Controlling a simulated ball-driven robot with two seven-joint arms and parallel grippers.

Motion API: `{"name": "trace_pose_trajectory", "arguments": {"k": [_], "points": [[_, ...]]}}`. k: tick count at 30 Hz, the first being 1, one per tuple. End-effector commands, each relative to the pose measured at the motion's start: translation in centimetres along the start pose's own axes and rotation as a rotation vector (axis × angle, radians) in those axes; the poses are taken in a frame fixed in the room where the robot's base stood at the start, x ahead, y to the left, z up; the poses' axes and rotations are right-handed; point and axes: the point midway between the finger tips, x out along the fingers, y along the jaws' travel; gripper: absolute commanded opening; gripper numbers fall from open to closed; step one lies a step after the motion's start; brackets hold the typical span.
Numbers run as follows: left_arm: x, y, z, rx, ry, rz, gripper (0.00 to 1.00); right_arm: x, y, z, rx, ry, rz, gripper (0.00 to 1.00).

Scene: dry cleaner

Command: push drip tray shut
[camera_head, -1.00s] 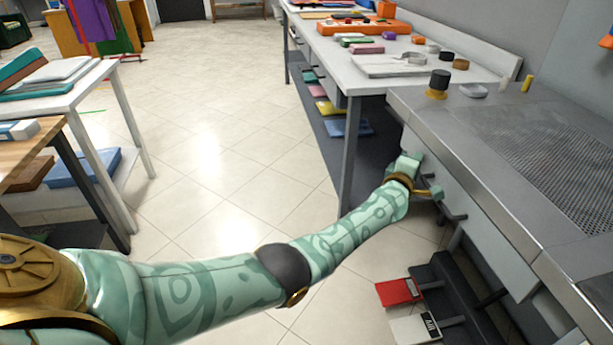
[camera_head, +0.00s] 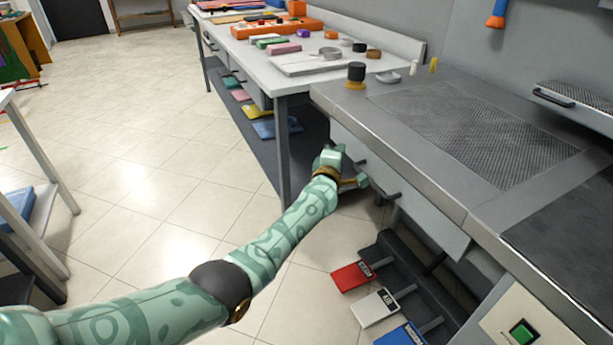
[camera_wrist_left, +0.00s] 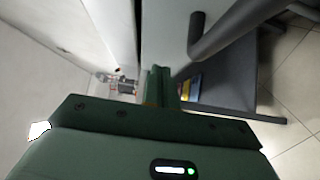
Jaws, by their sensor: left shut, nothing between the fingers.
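The drip tray shows as a pale grey front panel (camera_head: 428,214) under the edge of the steel counter, with a dark bar handle (camera_head: 382,183). I cannot tell how far out it stands. My left gripper (camera_head: 345,168) is at the panel's far end, beside the handle; contact is unclear. In the left wrist view the shut, empty fingers (camera_wrist_left: 157,86) point along the pale panel (camera_wrist_left: 163,35), with the black handle (camera_wrist_left: 235,25) to their right. My right gripper is not in view.
The steel counter (camera_head: 395,110) with a perforated plate lies above the tray. Red (camera_head: 351,276), white (camera_head: 375,308) and blue (camera_head: 400,336) pedals stand on the floor below. A white table (camera_head: 280,75) with tools stands beyond.

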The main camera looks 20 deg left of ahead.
Motion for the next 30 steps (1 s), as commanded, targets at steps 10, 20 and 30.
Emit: {"name": "trace_pose_trajectory", "arguments": {"k": [10,20,30], "points": [[-6.0,0.6,-0.3,-0.001,0.005,0.000,0.00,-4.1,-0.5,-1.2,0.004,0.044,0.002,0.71],[-10.3,-0.1,-0.3,0.000,0.006,-0.005,0.00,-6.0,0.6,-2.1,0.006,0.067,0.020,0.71],[-12.8,-6.8,1.9,0.588,-0.201,-0.118,0.00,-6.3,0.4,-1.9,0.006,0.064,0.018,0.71]]}}
